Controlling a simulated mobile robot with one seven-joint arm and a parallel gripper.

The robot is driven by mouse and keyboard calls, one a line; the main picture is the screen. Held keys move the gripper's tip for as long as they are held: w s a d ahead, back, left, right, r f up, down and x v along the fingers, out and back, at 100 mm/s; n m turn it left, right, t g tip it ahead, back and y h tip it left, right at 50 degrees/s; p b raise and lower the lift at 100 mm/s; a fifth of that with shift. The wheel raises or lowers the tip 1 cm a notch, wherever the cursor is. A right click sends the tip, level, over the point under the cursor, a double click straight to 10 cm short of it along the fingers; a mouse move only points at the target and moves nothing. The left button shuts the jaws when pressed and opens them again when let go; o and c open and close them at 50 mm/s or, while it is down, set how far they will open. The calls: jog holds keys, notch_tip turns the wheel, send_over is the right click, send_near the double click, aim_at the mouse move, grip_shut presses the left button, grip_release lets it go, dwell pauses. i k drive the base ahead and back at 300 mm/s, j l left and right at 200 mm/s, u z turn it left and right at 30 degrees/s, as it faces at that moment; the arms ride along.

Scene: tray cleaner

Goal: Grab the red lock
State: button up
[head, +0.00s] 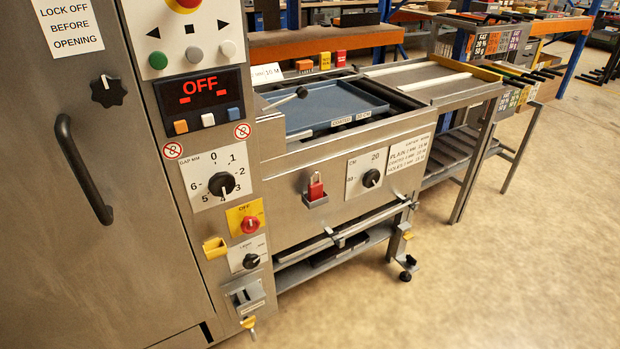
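The red lock (316,188) is a small padlock with a grey shackle.
A red isolator knob (250,224) on a yellow plate and a yellow bracket (215,247) sit left of the lock. A black dial (371,178) is right of it. A rail (345,234) juts out below. A blue tray (325,105) lies above. The floor (450,280) in front is clear.

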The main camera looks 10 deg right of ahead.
aim_at(315, 189)
jog(key=i+l+u, duration=0.15)
jog(key=l, duration=0.65)
jog(key=i+l+u, duration=0.2)
jog(key=l, duration=0.6)
jog(key=i+l+u, duration=0.15)
jog(key=l, duration=0.7)
jog(key=l+u, duration=0.15)
jog(key=l, duration=0.7)
